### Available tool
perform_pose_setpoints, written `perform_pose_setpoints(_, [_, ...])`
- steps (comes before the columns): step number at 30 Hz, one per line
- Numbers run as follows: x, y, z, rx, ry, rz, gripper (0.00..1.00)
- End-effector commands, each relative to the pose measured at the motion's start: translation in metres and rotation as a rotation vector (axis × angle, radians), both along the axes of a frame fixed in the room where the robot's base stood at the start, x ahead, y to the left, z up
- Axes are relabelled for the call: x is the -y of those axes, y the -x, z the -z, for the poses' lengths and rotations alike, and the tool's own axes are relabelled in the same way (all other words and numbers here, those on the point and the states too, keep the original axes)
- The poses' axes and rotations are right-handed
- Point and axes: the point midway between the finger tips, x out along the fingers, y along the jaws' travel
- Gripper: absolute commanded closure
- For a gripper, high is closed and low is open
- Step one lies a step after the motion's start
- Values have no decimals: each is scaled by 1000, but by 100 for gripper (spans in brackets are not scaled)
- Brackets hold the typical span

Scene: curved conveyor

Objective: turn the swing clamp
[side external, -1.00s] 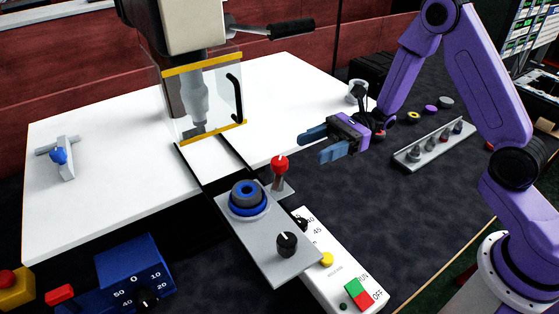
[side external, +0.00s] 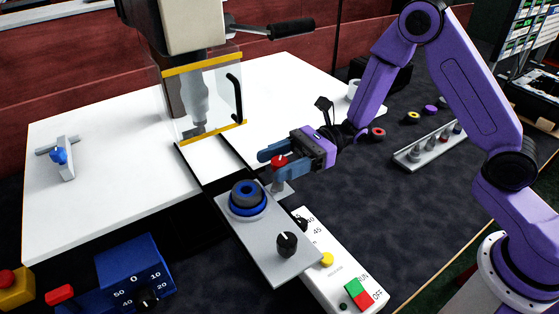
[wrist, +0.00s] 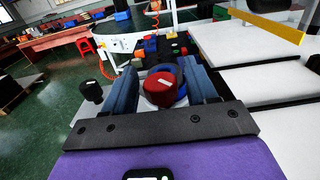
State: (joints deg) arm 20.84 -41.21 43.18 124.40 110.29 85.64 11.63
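The swing clamp appears as a red knob (side external: 279,162) on a post at the back edge of the grey fixture plate (side external: 262,247). In the wrist view, gaps show between the knob and both fingers. Whether either finger touches it lower down is hidden. A blue and grey round part (side external: 248,197) sits on the plate beside the clamp.
A black knob (side external: 287,244) stands on the plate's front part. A control panel (side external: 335,272) with red and green buttons lies alongside. The clear guard (side external: 210,98) of a press is behind, over a white table (side external: 110,170). Dark mat to the right is mostly clear.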

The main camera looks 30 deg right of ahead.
Motion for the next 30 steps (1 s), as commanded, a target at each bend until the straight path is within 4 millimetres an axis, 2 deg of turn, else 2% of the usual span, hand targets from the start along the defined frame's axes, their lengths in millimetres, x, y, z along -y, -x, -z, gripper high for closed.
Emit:
perform_pose_setpoints(1, [0, 0, 0, 0, 0, 0, 60])
perform_pose_setpoints(3, [0, 0, 0, 0, 0, 0, 83])
perform_pose_setpoints(4, [0, 0, 0, 0, 0, 0, 91])
perform_pose_setpoints(14, [0, 1, 0, -2, 1, 39, 91])
perform_pose_setpoints(30, [1, 2, 1, -3, 3, 369, 91])
